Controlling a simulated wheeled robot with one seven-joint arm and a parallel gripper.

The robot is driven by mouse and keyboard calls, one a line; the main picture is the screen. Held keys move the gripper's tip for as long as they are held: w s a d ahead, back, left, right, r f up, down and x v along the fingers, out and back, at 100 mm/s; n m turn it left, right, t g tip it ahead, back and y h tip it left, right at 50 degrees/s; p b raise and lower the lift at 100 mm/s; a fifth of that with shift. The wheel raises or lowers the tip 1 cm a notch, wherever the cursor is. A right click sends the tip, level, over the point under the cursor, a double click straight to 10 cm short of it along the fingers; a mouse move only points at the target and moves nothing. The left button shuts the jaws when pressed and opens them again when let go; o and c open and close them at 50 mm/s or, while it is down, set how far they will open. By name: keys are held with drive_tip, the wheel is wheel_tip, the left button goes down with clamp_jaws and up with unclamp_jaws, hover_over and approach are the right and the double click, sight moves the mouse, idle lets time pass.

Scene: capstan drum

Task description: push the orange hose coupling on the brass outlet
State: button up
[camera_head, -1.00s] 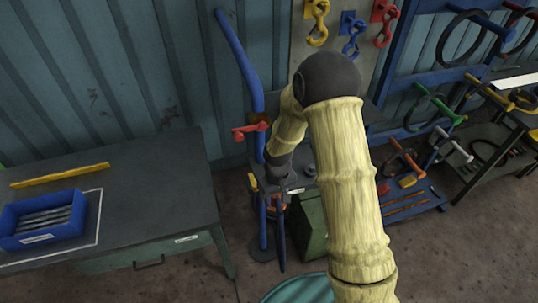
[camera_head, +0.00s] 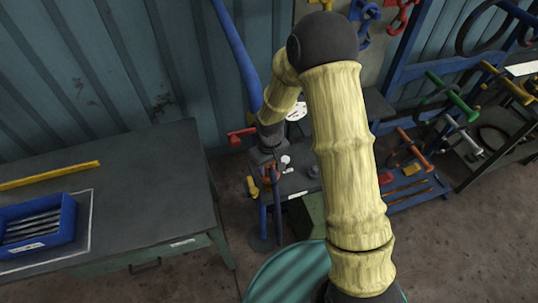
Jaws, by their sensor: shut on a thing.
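My gripper (camera_head: 268,162) is beside the blue standpipe, left of my pale yellow arm. It is shut on the orange hose coupling (camera_head: 269,176), of which only a small orange patch shows between and below the fingers. A dark blue hose (camera_head: 277,215) appears to hang below it. A small yellow, brass-like piece (camera_head: 252,186), possibly the outlet, sits on the standpipe just left of the coupling. The two look close together. I cannot tell whether they touch.
The blue standpipe (camera_head: 234,50) rises behind my gripper, with a red valve handle (camera_head: 241,136). A grey workbench (camera_head: 130,190) with a blue bin (camera_head: 68,220) stands left. A green drum top (camera_head: 290,275) is in front. Blue racks with tools stand right.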

drive_tip(key=shift+w, duration=0.25)
drive_tip(key=shift+s, duration=0.15)
drive_tip(key=shift+f, duration=0.25)
drive_tip(key=shift+f+b, duration=2.55)
drive_tip(key=shift+f, duration=0.5)
drive_tip(key=shift+f, duration=0.4)
drive_tip(key=o, duration=1.2)
drive_tip(key=shift+r, duration=0.1)
